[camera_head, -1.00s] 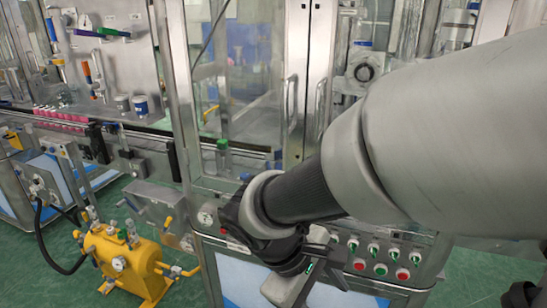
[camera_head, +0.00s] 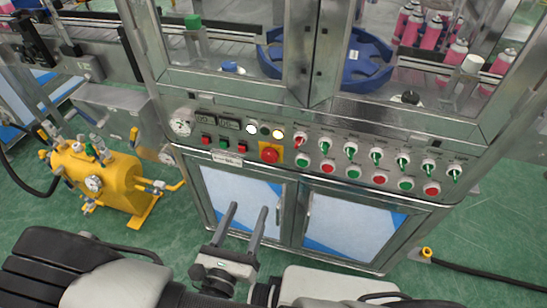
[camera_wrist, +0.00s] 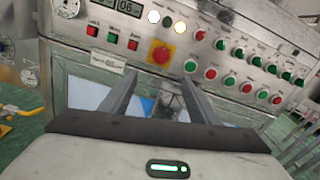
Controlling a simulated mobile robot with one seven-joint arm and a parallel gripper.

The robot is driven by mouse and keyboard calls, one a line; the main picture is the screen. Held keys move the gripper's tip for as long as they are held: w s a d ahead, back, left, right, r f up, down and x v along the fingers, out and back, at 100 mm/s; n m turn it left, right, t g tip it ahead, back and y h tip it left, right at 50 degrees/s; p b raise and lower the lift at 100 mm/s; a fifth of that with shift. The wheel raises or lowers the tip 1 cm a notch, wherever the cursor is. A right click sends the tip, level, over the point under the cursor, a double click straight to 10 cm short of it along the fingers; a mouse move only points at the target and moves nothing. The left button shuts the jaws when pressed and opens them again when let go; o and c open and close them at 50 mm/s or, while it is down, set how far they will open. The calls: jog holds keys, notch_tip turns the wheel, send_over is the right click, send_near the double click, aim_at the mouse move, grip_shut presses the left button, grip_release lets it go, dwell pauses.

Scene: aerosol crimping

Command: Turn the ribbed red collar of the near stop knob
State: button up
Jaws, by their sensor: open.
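The red stop knob (camera_head: 269,152) sits on a yellow plate on the sloping control panel of the cabinet. In the wrist view the knob (camera_wrist: 161,54) shows on its yellow plate, above and between my fingertips. The ribs of its collar are too small to make out. My gripper (camera_head: 248,207) is open and empty, with two parallel fingers pointing at the cabinet. In the head view it shows below the knob and a little to the left. In the wrist view my gripper (camera_wrist: 159,77) has its fingers spread on both sides of the line to the knob, apart from it.
Green and red selector switches and push buttons (camera_head: 380,180) fill the panel to the right. A gauge (camera_head: 181,127), displays (camera_head: 218,120) and small buttons (camera_head: 222,144) are at left. A yellow tank (camera_head: 95,180) stands left on the green floor. Cabinet doors (camera_head: 345,230) lie below the panel.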

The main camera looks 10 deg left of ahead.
aim_at(269, 160)
jog(key=w, duration=0.5)
jog(key=w+d+b, duration=0.1)
jog(key=w, duration=0.5)
jog(key=w+b, duration=0.1)
jog(key=w, duration=0.4)
jog(key=shift+w+d, duration=0.2)
jog(key=shift+w, duration=0.2)
